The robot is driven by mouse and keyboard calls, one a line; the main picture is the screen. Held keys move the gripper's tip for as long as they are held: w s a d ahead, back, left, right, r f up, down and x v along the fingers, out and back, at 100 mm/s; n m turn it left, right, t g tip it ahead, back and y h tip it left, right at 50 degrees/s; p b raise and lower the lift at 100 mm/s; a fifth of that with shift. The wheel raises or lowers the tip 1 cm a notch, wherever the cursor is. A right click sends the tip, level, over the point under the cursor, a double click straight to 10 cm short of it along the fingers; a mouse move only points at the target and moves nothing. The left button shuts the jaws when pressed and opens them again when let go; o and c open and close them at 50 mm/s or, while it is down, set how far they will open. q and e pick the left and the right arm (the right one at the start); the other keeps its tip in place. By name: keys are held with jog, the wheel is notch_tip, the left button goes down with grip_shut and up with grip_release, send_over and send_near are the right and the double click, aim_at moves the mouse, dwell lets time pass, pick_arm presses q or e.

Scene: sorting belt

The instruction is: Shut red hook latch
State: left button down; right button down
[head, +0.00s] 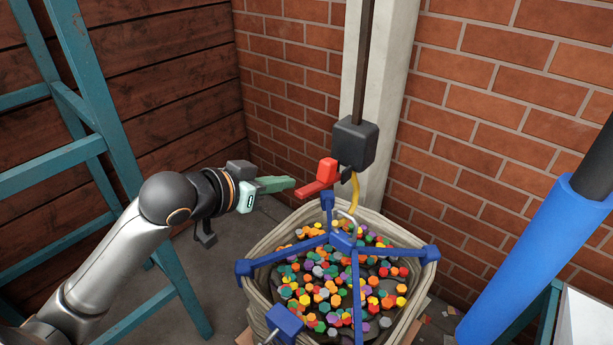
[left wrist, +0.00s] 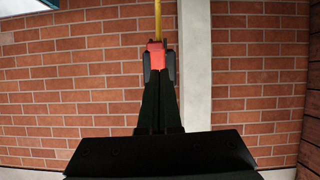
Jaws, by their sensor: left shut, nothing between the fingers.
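The red hook latch (head: 322,177) sticks out to the left from below a dark grey block (head: 354,143) on a hanging dark rod. Its outer end points toward my left gripper (head: 289,183). My left gripper's fingers are shut and empty, just left of the latch; a small gap seems to lie between them in the head view. In the left wrist view the red latch (left wrist: 155,58) shows straight ahead, at the tips of the closed dark fingers (left wrist: 158,80). Whether they touch is unclear there. My right gripper is in neither view.
A pale sack (head: 262,262) of coloured pieces stands below, under a blue spreader frame (head: 341,242). A yellow curved piece (head: 355,195) hangs from the block. A teal ladder (head: 95,120) stands left, a blue-sleeved pole (head: 520,262) right. Brick walls and a pale post are behind.

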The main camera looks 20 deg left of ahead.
pick_arm(q)
jog(key=r, duration=0.2)
jog(key=s+r, duration=0.1)
jog(key=r, duration=0.1)
jog(key=shift+s+a+r, duration=0.15)
jog(key=shift+r, duration=0.15)
jog(key=p, duration=0.1)
send_over(318, 180)
jog(key=s, duration=0.3)
jog(key=f, duration=0.4)
jog(key=shift+w+a+f, duration=0.2)
jog(key=shift+a+f, duration=0.1)
jog(key=shift+f, duration=0.05)
jog(key=shift+s+a+f, duration=0.1)
jog(key=shift+s+f, duration=0.1)
jog(key=shift+f, duration=0.4)
jog(key=shift+s+f, duration=0.15)
jog(key=shift+f, duration=0.4)
jog(key=shift+s+f, duration=0.15)
jog(key=shift+f, duration=0.5)
jog(key=shift+s+a+f+t+b, duration=0.15)
jog(key=shift+f+t+b, duration=0.2)
jog(key=shift+t+b, duration=0.3)
